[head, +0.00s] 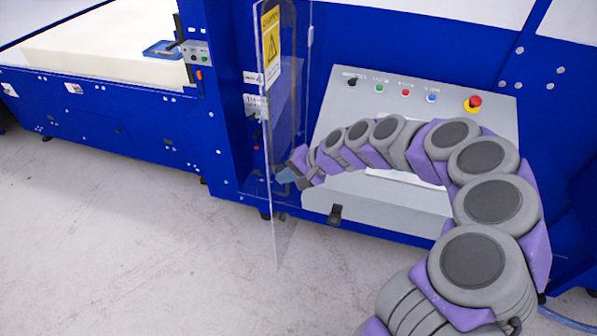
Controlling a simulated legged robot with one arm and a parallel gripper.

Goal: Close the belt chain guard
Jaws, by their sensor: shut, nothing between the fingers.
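The guard (268,120) is a clear panel with a yellow warning label (271,45). It stands swung out from the blue machine, seen nearly edge-on left of the grey control panel. My gripper (284,178) is shut and empty. It lies at the panel's lower part and shows partly against or through the clear sheet. I cannot tell whether it touches the panel. My arm reaches in from the lower right and hides part of the control panel.
The grey control panel (455,105) carries several buttons and a red emergency stop (473,103). A black latch (335,214) sits on its lower edge. A foam block (100,50) with a blue tray (160,49) lies on the machine at left. The floor (130,260) in front is clear.

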